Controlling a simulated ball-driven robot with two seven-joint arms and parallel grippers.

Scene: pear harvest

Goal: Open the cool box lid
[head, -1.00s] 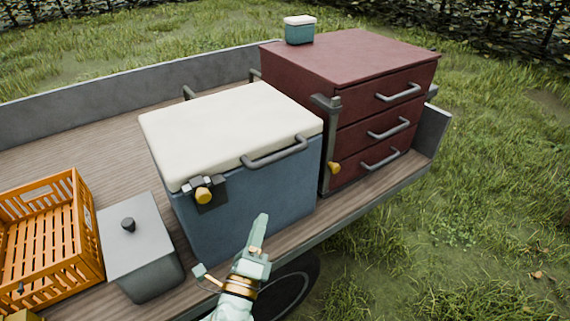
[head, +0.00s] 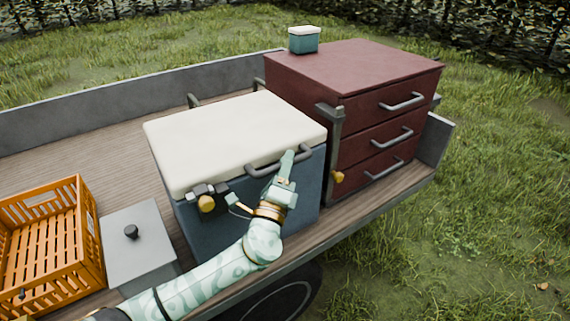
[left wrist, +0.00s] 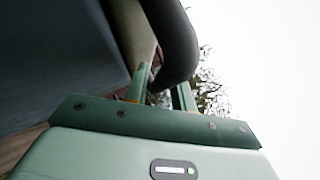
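The cool box has a blue body (head: 225,232) and a cream lid (head: 235,135), which lies shut on it. A dark grey bar handle (head: 262,169) runs along the lid's front edge; it also shows large in the left wrist view (left wrist: 175,40). A dark latch with a yellow knob (head: 206,204) is on the front, left of the handle. My left gripper (head: 287,160) is at the right part of the handle. In the left wrist view its fingers (left wrist: 163,92) stand apart with the handle bar at the gap between them; whether they touch it is unclear. My right gripper is not in view.
A dark red drawer cabinet (head: 360,75) stands close on the right, with a small teal box (head: 304,40) on top. A grey lidded bin (head: 135,255) and an orange crate (head: 45,245) are at the left. All stand on a wooden trailer bed (head: 110,165).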

